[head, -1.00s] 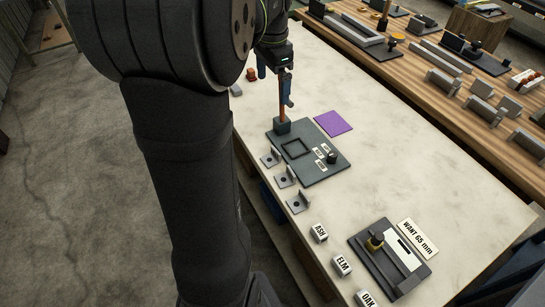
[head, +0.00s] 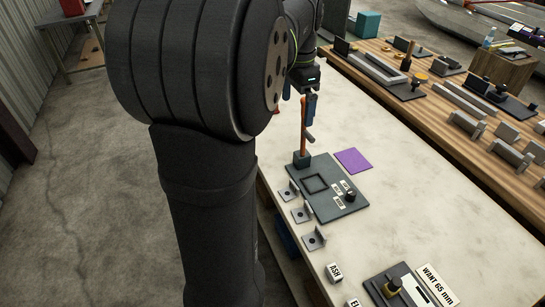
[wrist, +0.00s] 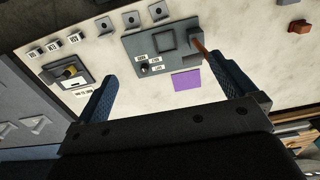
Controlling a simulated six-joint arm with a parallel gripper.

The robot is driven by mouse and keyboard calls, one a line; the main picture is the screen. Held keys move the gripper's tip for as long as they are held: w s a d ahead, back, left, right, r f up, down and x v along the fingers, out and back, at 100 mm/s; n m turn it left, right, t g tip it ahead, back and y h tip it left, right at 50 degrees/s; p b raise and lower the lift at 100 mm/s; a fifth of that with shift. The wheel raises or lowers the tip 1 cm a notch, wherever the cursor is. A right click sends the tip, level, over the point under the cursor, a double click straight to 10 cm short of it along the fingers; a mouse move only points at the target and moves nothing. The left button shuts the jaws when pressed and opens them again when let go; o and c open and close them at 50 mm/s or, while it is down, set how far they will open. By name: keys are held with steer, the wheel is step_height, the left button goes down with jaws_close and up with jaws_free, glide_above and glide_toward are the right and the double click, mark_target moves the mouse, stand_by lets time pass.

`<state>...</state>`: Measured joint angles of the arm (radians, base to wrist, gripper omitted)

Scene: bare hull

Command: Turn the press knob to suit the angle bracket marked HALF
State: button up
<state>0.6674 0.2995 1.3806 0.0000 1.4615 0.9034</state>
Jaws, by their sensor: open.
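The press is a dark plate (head: 322,205) with a square frame on it, also in the wrist view (wrist: 133,45). A dark block with an orange post (head: 303,130) stands at its far-left corner. The small black press knob (head: 350,196) is near the right edge, beside small white labels; it also shows in the wrist view (wrist: 143,69). Label words and the knob's pointing are too small to read. Three grey angle brackets (head: 302,213) stand beside the plate; no HALF mark is legible. My gripper (wrist: 165,88) is open and empty, above the table, apart from the knob.
A purple square (head: 353,160) lies beyond the press. White blocks, one reading ASH (head: 334,272), and a second dark fixture (head: 402,287) with a yellow-and-black knob and a WANT 65 mm card (head: 438,285) are nearer. A wooden bench (head: 450,105) holds several fixtures. The table's right middle is clear.

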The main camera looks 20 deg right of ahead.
stand_by(0.8)
steer(key=w+a+f+n+g+h, duration=0.2)
steer(key=a+f+n+g+h, duration=0.4)
steer(key=a+f+n, duration=1)
steer(key=s+a+f+n+t+h, duration=0.35)
steer(key=a+f+n+h, duration=0.25)
steer(key=a+f+n, duration=0.4)
steer(key=s+a+f+n+t+h, duration=0.2)
steer(key=a+f+n+t+h, duration=0.35)
steer(key=n, duration=0.55)
steer(key=w+d+f+g, duration=0.1)
steer(key=d, duration=0.7)
steer(key=shift+f, duration=0.2)
steer(key=shift+w+h, duration=0.1)
steer(key=shift+h, duration=0.15)
steer(key=a, duration=0.9)
steer(key=shift+s+a, duration=0.4)
steer(key=shift+s, duration=0.05)
